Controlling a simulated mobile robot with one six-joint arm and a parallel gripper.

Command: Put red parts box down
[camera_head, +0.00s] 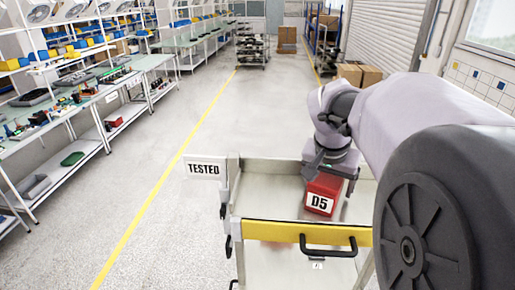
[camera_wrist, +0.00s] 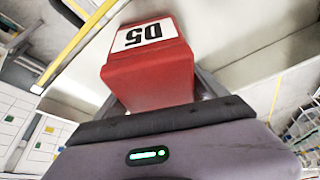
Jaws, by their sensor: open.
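The red parts box (camera_head: 323,193) with a white D5 label sits upright in the top tray of a grey cart (camera_head: 270,198). The box (camera_wrist: 150,75) fills the upper middle of the wrist view, its label upside down there. My gripper (camera_head: 328,170) is open right at the box, reaching down from above. In the wrist view my gripper's dark fingers (camera_wrist: 160,95) stand on both sides of the box. Whether they touch it I cannot tell. The box's underside is hidden.
A TESTED sign (camera_head: 203,168) is on the cart's left corner. The cart has a yellow front edge (camera_head: 275,231) and a black handle (camera_head: 328,245). Workbenches (camera_head: 110,90) line the left. Cardboard boxes (camera_head: 358,76) stand behind. The tray left of the box is bare.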

